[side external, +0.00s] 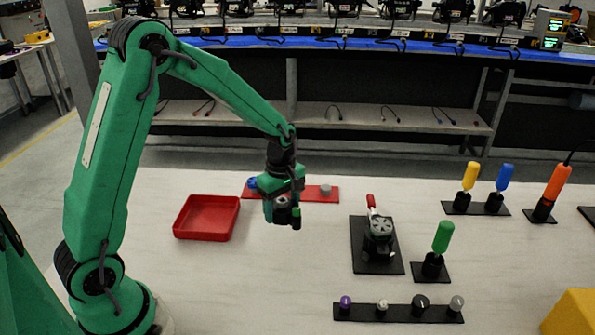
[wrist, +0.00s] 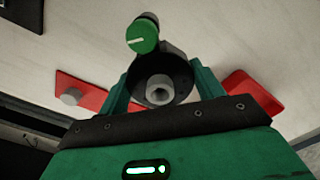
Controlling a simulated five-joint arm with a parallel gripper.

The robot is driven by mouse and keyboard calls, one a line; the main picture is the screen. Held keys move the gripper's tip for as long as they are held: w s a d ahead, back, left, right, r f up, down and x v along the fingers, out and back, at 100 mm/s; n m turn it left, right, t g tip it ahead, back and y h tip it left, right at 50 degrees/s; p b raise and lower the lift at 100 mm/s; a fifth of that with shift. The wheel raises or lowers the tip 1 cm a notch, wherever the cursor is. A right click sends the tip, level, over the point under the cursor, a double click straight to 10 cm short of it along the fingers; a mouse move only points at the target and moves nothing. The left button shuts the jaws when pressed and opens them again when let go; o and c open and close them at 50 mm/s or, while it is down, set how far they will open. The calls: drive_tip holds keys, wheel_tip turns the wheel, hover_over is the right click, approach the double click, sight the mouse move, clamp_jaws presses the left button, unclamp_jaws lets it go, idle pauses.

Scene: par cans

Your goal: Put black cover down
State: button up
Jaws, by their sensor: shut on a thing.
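My gripper (side external: 284,208) hangs in the air above the white table, between the red tray and the black plate. In the wrist view its green fingers (wrist: 163,88) are shut on the black cover (wrist: 180,72), a round dark piece with a grey metal fitting in its middle. A round green knob (wrist: 142,38) with a white line stands out at its edge; I cannot tell exactly how it joins.
A red tray (side external: 207,234) is left of my gripper. A red strip (side external: 304,193) with a grey knob (side external: 325,190) lies behind it. A black plate (side external: 376,266) with a device (side external: 379,241) is at the right. Several upright coloured handles and a black knob strip (side external: 398,315) stand farther right and in front.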

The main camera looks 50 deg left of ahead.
sight(282, 227)
drive_tip(key=shift+w+a+f, duration=0.3)
drive_tip(key=shift+a+f, duration=0.15)
drive_tip(key=shift+a, duration=0.25)
drive_tip(key=shift+f, duration=0.1)
drive_tip(key=shift+f, duration=1.9)
drive_tip(key=shift+f, duration=0.15)
drive_tip(key=o, duration=0.9)
drive_tip(key=shift+r, duration=0.2)
